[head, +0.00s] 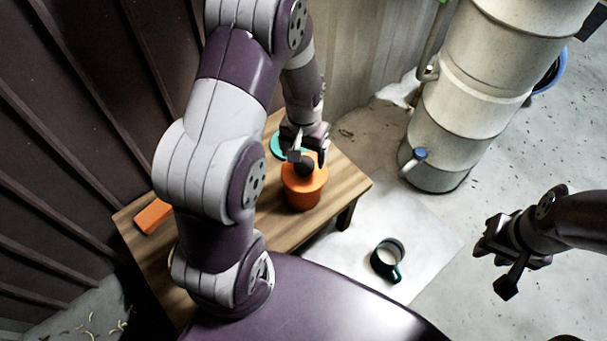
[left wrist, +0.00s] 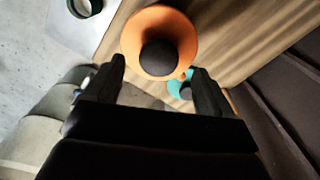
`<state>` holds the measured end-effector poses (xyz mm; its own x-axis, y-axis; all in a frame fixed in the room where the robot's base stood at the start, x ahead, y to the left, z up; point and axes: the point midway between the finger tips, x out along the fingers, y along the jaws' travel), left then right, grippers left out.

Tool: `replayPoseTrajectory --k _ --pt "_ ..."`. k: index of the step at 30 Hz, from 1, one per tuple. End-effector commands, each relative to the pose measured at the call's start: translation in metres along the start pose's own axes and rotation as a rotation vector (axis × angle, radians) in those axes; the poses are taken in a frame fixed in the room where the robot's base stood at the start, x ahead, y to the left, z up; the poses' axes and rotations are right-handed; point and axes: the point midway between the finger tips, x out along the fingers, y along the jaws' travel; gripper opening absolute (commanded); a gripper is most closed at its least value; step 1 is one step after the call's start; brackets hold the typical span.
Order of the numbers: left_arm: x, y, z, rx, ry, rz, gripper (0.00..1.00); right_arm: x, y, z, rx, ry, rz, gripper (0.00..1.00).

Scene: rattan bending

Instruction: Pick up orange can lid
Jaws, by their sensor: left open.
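The orange can (head: 303,197) stands upright on the wooden table, with its orange lid (head: 316,176) on top. A dark round knob sits at the middle of the lid. In the left wrist view the lid (left wrist: 136,42) and its knob (left wrist: 160,57) lie just ahead of the fingertips. My left gripper (head: 307,156) is open, its fingers close above the lid and partly hiding it; it also shows in the left wrist view (left wrist: 160,72). The knob is not gripped. My right gripper (head: 494,268) appears open and empty, out at the right, away from the table.
A teal round thing (head: 276,146) lies behind the can, partly hidden by my left gripper. An orange block (head: 153,216) lies at the table's left. A dark green mug-like thing (head: 387,262) is on a white sheet. A large pale cylinder (head: 470,80) stands at the right.

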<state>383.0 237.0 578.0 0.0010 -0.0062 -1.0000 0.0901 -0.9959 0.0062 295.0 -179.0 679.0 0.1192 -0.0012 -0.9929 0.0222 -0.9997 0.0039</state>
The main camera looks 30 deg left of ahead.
Motion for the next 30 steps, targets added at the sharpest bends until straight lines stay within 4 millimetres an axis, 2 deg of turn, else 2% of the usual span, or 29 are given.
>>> replayPoseTrajectory --k 4,10,17,23,25,26,30 --pt "0.017 -0.001 0.000 0.000 -0.002 0.000 0.84 0.010 0.000 0.001 0.000 0.000 0.000 0.32" --pt "0.054 -0.002 -0.001 0.001 -0.002 0.000 0.84 0.032 0.000 0.004 0.000 0.000 0.000 0.32" --pt "0.056 -0.002 -0.001 0.001 0.000 0.000 0.84 0.030 0.000 0.004 0.000 0.000 0.000 0.32" --pt "0.055 -0.002 -0.001 0.001 0.000 0.000 0.23 0.030 0.000 0.004 0.000 0.000 0.000 0.32" --pt "0.055 -0.002 -0.002 0.001 0.000 0.000 0.23 0.030 0.000 0.004 0.000 0.000 0.000 0.32" --pt "0.055 -0.002 -0.002 0.001 0.000 0.000 0.18 0.030 0.000 0.004 0.000 0.000 0.000 0.32" --pt "0.055 -0.002 -0.002 0.001 0.000 0.000 0.18 0.030 0.000 0.004 0.000 0.000 0.000 0.32"
